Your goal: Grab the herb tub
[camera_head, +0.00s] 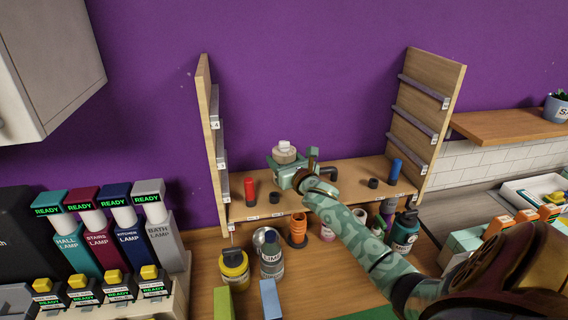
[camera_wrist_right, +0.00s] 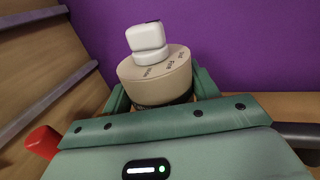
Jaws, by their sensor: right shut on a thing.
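A round beige tub (camera_head: 284,156) with dark lettering and a white cap-like piece on top is on the wooden shelf against the purple wall. I cannot read the lettering to confirm that it is the herb tub. It also shows large in the right wrist view (camera_wrist_right: 155,75). My right gripper (camera_head: 283,172) is shut on it, with one green finger on each side. Its lower part is hidden by the gripper. Whether it touches the shelf I cannot tell. My left gripper is not in view.
On the shelf (camera_head: 345,172) stand a red cylinder (camera_head: 249,190), a blue cylinder (camera_head: 395,169) and small dark pieces. Tall side panels flank it. Below are a yellow jar (camera_head: 234,266), a grey bottle (camera_head: 271,259), an orange ribbed piece (camera_head: 298,229) and a teal bottle (camera_head: 404,234).

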